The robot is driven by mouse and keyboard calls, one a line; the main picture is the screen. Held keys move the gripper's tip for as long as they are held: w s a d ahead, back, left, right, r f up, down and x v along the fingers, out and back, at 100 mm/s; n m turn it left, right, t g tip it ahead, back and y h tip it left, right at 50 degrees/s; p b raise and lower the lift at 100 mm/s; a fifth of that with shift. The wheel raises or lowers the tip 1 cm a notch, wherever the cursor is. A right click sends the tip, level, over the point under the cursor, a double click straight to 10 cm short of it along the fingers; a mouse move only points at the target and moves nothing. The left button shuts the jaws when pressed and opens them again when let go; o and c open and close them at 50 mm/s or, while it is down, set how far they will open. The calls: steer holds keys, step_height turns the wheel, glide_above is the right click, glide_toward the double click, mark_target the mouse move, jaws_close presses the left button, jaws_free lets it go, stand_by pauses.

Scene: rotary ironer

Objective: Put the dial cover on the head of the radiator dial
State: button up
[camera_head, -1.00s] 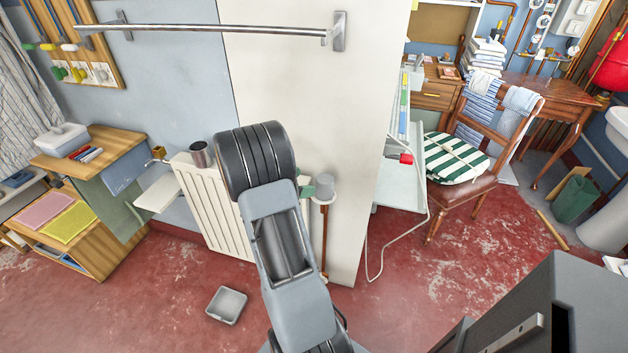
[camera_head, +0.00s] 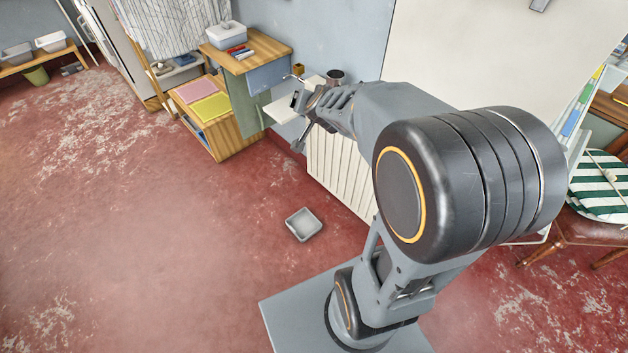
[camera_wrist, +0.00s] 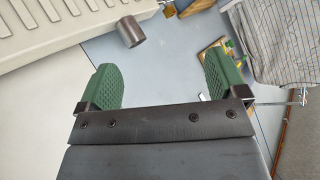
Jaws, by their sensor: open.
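A dark grey metal cylinder (camera_head: 335,76), which looks like the dial cover, stands at the top of the white ribbed radiator (camera_head: 337,165). It also shows in the wrist view (camera_wrist: 129,31), beyond the fingers and apart from them. My gripper (camera_head: 300,118) is beside the radiator's left end, near the small white shelf (camera_head: 285,110). In the wrist view my gripper (camera_wrist: 160,68) has its two green textured fingers wide apart with nothing between them. No radiator dial head can be made out now; my arm hides the radiator's right end.
A wooden cabinet (camera_head: 212,135) with coloured sheets stands left of the radiator. A small grey tray (camera_head: 304,224) lies on the red floor. A chair with a striped cushion (camera_head: 597,185) is at the right. The floor at left is largely clear.

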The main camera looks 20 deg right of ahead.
steer(key=s+a+f+n+g+y, duration=0.25)
steer(key=s+a+n+y, duration=0.2)
steer(key=s+a, duration=0.35)
steer(key=s+f+n+g+h, duration=0.1)
steer(key=s+g, duration=0.4)
steer(key=s, duration=0.6)
steer(key=shift+s+a+f+n+h, duration=0.3)
steer(key=shift+n+h, duration=0.25)
steer(key=shift+n, duration=0.4)
steer(key=shift+g, duration=0.35)
